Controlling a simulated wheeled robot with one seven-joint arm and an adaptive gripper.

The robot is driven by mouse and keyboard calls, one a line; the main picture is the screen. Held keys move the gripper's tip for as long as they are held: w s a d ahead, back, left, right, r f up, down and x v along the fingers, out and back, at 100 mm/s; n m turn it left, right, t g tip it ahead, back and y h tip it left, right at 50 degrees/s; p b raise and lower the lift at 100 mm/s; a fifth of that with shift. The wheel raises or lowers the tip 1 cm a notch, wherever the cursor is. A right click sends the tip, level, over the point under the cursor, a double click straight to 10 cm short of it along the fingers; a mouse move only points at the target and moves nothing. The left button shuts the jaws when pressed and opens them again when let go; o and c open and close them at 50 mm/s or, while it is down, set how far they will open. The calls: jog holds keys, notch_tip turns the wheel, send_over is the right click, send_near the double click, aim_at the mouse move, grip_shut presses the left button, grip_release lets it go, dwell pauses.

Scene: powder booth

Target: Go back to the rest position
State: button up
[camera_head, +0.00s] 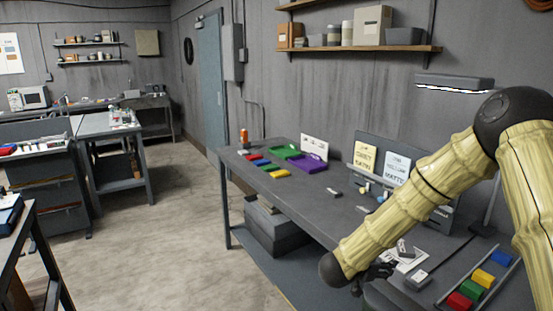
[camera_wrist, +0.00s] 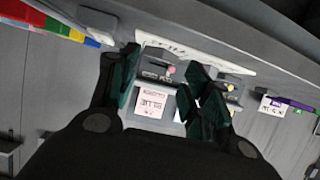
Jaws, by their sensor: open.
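My gripper (camera_head: 376,274) is low over the near part of the long grey bench (camera_head: 318,205), at the end of my bent, yellow-covered arm. It is small and dark in the head view and partly hidden by the arm. In the wrist view my gripper (camera_wrist: 163,70) has its two dark green fingers spread apart. Between and beyond them are small grey blocks and a white card with a pink-edged label (camera_wrist: 150,101). Nothing is seen held. Whether the fingers touch anything cannot be told.
A rack of coloured blocks (camera_head: 481,283) lies on the bench at right. Signs (camera_head: 397,168) stand against the back. Green and purple trays (camera_head: 308,163) and coloured strips lie at the far end. A lamp (camera_head: 454,83) overhangs the bench. Open floor (camera_head: 160,220) lies to the left.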

jog(key=s+a+f+n+y, duration=0.35)
jog(key=s+f, duration=0.45)
jog(key=f, duration=0.3)
jog(key=s+a+f+n+y, duration=0.35)
jog(key=s+f, duration=0.35)
jog(key=f, duration=0.5)
jog(key=s+f+n+g+y, duration=0.1)
jog(key=s+f+g, duration=0.1)
jog(key=s, duration=0.8)
jog(key=s+a+f+n+g+y, duration=0.1)
jog(key=s+f+g, duration=0.2)
jog(key=s, duration=0.8)
jog(key=s+f+n+g+y, duration=0.1)
jog(key=s+f, duration=0.3)
jog(key=s, duration=0.7)
jog(key=shift+a+f+g+y, duration=0.15)
jog(key=shift+a+g+y, duration=0.2)
jog(key=shift+g+y, duration=0.35)
jog(key=shift+d, duration=0.1)
